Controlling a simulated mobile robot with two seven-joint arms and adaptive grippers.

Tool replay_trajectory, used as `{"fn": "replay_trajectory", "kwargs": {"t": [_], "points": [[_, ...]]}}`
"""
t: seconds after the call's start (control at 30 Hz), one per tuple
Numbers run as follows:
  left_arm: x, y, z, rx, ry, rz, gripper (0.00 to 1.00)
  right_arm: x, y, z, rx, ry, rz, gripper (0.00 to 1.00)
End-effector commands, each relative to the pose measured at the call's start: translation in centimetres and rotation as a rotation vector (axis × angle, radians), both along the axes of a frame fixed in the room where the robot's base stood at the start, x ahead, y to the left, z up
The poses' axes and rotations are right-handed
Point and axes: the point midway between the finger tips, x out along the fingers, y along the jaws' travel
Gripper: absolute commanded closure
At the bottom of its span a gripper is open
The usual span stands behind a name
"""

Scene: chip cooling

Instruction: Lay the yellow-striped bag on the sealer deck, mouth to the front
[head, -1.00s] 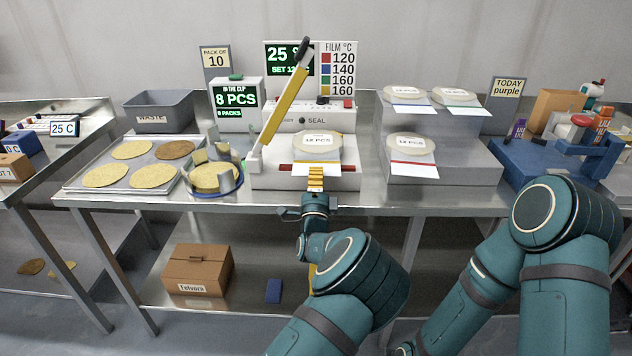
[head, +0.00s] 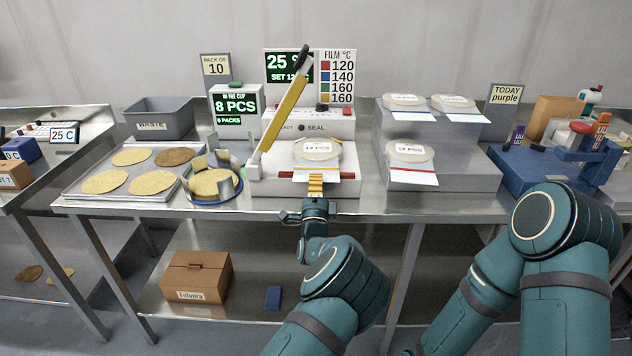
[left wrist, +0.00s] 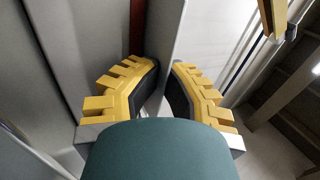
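The bag (head: 318,151), a pale pack with a "PCS" label, lies flat on the white sealer deck (head: 264,188). Its white mouth end points to the front, over the deck's red strip. The sealer's yellow arm (head: 283,112) is raised. My right gripper is out of view.
A stepped metal stand (head: 445,172) at the right holds bags with blue, teal and red stripes. Left of the sealer stand a round cup (head: 212,200) with chips and a chip tray (head: 72,192). A blue device (head: 535,172) stands at the far right.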

Motion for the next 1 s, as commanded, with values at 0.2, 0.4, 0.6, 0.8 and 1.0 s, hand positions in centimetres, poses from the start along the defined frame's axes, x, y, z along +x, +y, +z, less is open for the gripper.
{"fn": "replay_trajectory", "kwargs": {"t": [0.2, 0.4, 0.6, 0.8, 1.0], "points": [[0.0, 0.0, 0.1, -0.001, -0.001, 0.0, 0.61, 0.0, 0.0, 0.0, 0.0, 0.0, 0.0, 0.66], [-0.1, 0.0, -0.1, 0.0, 0.003, 0.0, 0.61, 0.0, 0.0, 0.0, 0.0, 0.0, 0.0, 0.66], [-1.6, -0.1, -0.9, -0.001, 0.004, 0.0, 0.61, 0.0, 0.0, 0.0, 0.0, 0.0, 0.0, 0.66], [-5.2, 0.0, -2.7, 0.0, 0.004, 0.0, 0.61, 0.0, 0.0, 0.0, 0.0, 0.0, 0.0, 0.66], [-8.6, -0.1, -4.3, 0.0, 0.002, -0.001, 0.61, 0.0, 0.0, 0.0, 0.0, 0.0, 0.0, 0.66]]}}
